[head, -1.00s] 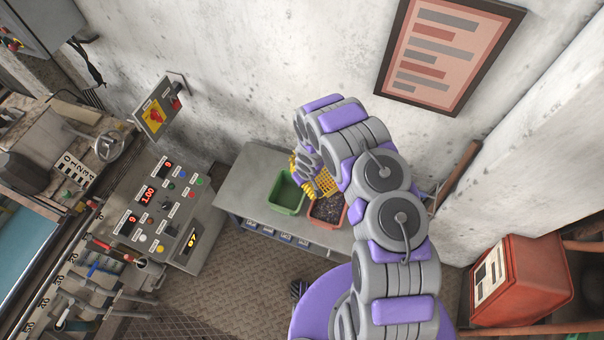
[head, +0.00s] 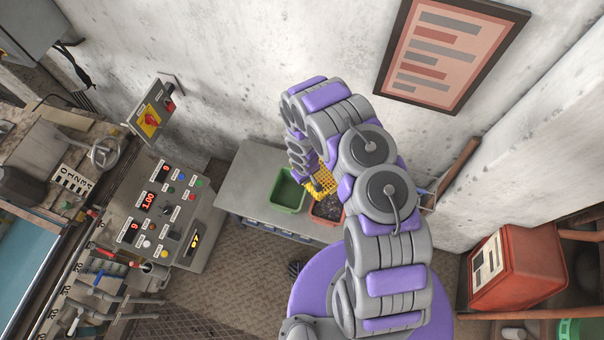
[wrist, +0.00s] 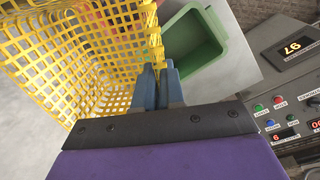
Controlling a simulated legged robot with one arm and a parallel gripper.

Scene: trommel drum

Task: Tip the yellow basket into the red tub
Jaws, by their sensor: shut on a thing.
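The yellow mesh basket (wrist: 75,60) fills the left of the wrist view. My gripper (wrist: 157,75) is shut on its wall at the right side. In the head view the basket (head: 325,179) is beside my wrist, over the back part of the red tub (head: 313,213), and partly hidden by my arm. The basket looks tilted, and I see no load through its mesh. The red tub stands on a grey bench and holds dark, lumpy material. My fingertips are hard to make out in the head view.
A green tub (head: 288,194) stands left of the red tub on the grey bench (head: 256,170); it looks empty. A control panel (head: 165,215) with lit displays is left of the bench. The concrete wall is close behind. A red box (head: 520,270) stands at the right.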

